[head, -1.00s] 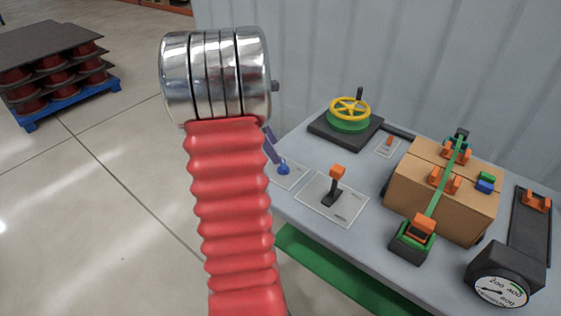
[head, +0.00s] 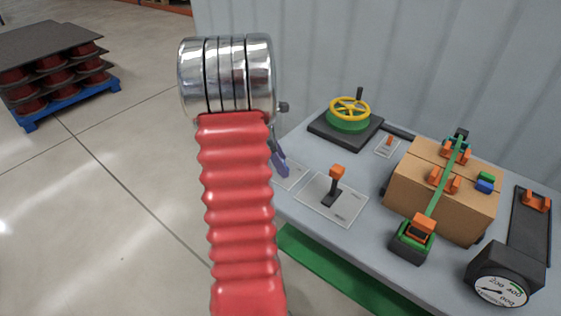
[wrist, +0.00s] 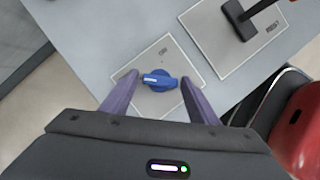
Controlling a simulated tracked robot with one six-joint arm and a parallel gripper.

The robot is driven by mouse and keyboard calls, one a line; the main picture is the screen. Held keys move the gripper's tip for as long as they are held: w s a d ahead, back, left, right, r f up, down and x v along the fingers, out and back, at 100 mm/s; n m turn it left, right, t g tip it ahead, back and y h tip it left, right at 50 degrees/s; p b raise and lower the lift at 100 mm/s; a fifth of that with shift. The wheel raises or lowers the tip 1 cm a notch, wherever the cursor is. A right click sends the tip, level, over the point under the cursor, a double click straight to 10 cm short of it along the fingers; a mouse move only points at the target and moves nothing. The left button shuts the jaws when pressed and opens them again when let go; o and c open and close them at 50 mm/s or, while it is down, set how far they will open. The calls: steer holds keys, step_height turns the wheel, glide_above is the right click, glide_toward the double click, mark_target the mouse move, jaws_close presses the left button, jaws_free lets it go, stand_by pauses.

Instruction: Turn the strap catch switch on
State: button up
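A blue rotary knob (wrist: 158,81) sits on a pale square plate (wrist: 163,57) in the wrist view, with small lettering above it that seems to read ON. A white mark shows on the left side of the knob. My gripper (wrist: 160,76) is open, with one purple finger on each side of the knob and a gap on both sides. Its height above the plate is hard to tell. In the head view, a purple finger (head: 279,160) shows beside my arm, and the knob is hidden.
An orange-topped lever (head: 336,178) stands on a plate right of the knob's plate. Farther right are a strapped cardboard box (head: 405,185), a yellow handwheel (head: 349,107) and a dial gauge (head: 500,287). A small orange switch (head: 389,141) sits behind the lever.

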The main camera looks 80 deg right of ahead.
steer(key=c, duration=0.8)
steer(key=shift+m, duration=0.5)
steer(key=m, duration=0.1)
steer(key=m+y, duration=0.1)
steer(key=m, duration=0.1)
steer(key=shift+d+y, duration=0.2)
steer(key=shift+y, duration=0.1)
steer(key=m+y, duration=0.1)
steer(key=m, duration=0.4)
steer(key=shift+d+y, duration=0.15)
steer(key=shift+y, duration=0.25)
steer(key=m+t+y, duration=0.1)
steer(key=m, duration=0.3)
steer(key=shift+s+d+m, duration=0.1)
steer(key=shift+m, duration=0.2)
steer(key=shift+s+m+t+y, duration=0.1)
steer(key=shift+m+t+y, duration=0.25)
steer(key=shift+m, duration=0.8)
steer(key=shift+m+t+y, duration=0.35)
steer(key=shift+m, duration=0.8)
steer(key=o, duration=1)
